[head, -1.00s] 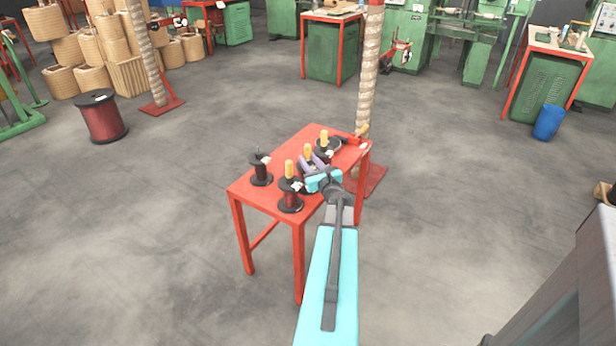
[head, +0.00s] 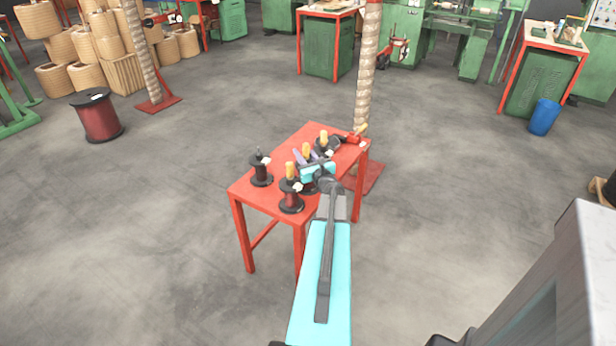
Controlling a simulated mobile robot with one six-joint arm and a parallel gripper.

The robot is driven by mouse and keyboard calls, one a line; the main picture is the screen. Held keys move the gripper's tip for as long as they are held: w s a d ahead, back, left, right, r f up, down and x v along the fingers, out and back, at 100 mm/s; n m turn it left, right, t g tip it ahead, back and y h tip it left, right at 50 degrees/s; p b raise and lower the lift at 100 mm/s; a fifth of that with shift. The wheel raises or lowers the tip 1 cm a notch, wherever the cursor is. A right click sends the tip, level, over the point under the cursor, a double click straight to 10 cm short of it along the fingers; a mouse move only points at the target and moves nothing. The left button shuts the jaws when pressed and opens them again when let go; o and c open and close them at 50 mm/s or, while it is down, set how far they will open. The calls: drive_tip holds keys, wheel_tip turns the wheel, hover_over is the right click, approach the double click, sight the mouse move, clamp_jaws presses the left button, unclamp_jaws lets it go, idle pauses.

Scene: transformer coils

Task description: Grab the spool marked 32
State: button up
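Several dark spools stand on the red table (head: 310,128). A back spool (head: 324,141) has a yellow top. A middle spool with a yellow top (head: 306,149) is partly hidden by my gripper (head: 309,157). The gripper's purple-grey fingers look spread apart near that top; whether they touch it cannot be told. No number, including 32, is readable on any tag.
A red tool with a yellow part (head: 355,138) lies at the table's back right corner. A rope-wrapped post (head: 363,90) stands right behind the table. A large red reel (head: 97,118) stands far left. The floor around the table is mostly clear.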

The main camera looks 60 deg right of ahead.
drive_tip(key=shift+s+d, duration=0.1)
clamp_jaws()
idle(1.5)
